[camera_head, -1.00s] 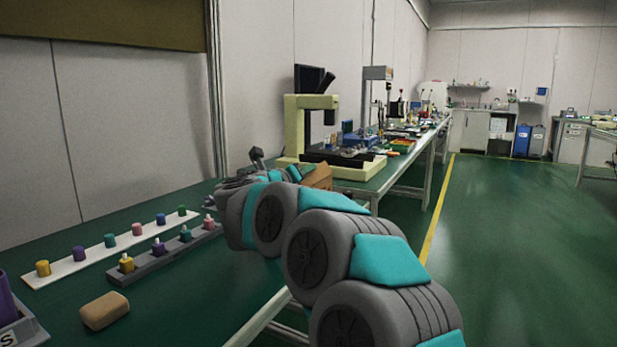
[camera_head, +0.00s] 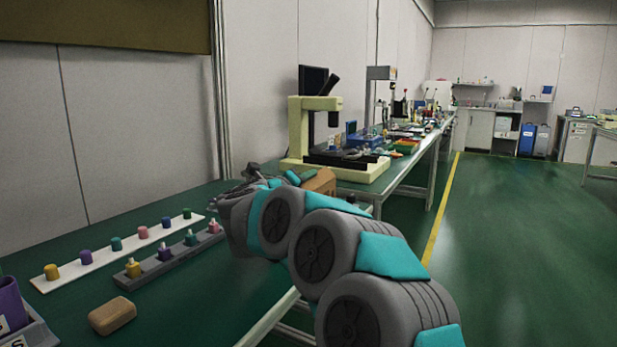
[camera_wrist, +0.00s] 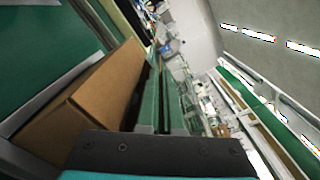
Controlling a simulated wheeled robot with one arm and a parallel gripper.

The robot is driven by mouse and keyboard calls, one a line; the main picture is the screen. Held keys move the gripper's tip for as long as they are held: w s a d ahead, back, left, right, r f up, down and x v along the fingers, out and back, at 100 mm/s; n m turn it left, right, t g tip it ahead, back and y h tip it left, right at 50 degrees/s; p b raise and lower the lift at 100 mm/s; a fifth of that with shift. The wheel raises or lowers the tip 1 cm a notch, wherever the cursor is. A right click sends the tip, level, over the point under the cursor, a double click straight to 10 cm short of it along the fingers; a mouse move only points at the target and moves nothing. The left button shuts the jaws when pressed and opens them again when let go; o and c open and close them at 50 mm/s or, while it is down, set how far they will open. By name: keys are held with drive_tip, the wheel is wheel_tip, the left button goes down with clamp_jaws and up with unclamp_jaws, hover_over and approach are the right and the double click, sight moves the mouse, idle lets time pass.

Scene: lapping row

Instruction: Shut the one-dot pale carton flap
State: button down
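A tan-brown carton (camera_head: 321,182) stands on the green bench beyond my arm in the head view, mostly hidden by the arm. In the wrist view a brown cardboard carton (camera_wrist: 85,105) fills the left side, close to my gripper, with a long straight edge. I cannot make out a dot or which panel is the flap. My gripper's dark mount (camera_wrist: 160,150) crosses the bottom of the wrist view.
A white strip (camera_head: 70,268) and a grey rack (camera_head: 150,265) hold several coloured bottles and caps at the left. A tan block (camera_head: 112,316) lies in front of them, beside a grey bin (camera_head: 30,335). A cream microscope (camera_head: 297,130) stands beyond the carton. The green floor at right is open.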

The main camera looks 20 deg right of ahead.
drive_tip(key=c, duration=1.1)
unclamp_jaws()
drive_tip(key=shift+o, duration=0.2)
